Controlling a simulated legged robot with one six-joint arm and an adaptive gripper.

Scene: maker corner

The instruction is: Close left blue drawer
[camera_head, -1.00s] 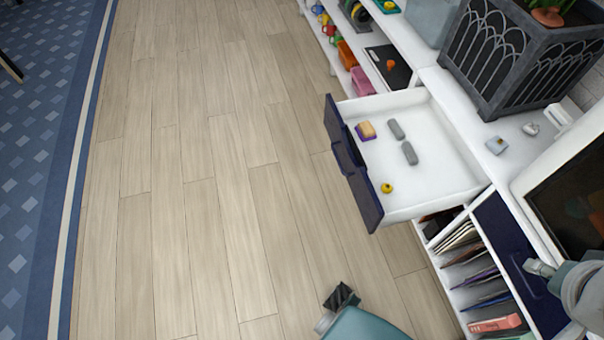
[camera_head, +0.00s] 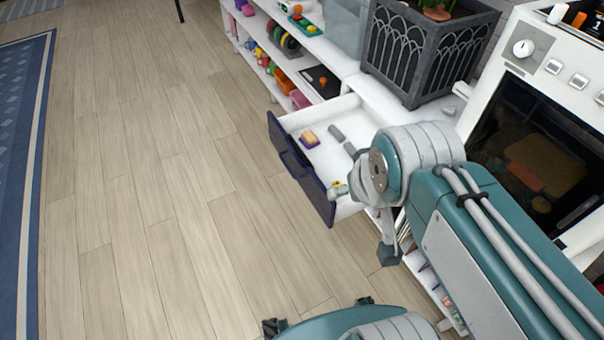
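The left blue drawer (camera_head: 300,160) stands pulled out from the white shelf unit, its dark blue front facing the floor on the left. My teal and grey arm reaches in from the lower right and covers the drawer's near right part. A dark block hangs below the arm joint, just right of the drawer's near corner; I cannot tell if it is my gripper. No fingers show clearly, and contact with the drawer cannot be judged.
A dark planter (camera_head: 425,52) stands on the unit behind the drawer. A white oven-like appliance (camera_head: 535,100) is at the right. Shelves with colourful toys (camera_head: 275,60) run to the back. The wooden floor (camera_head: 130,180) left of the drawer is clear, with a blue rug (camera_head: 25,180) beyond.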

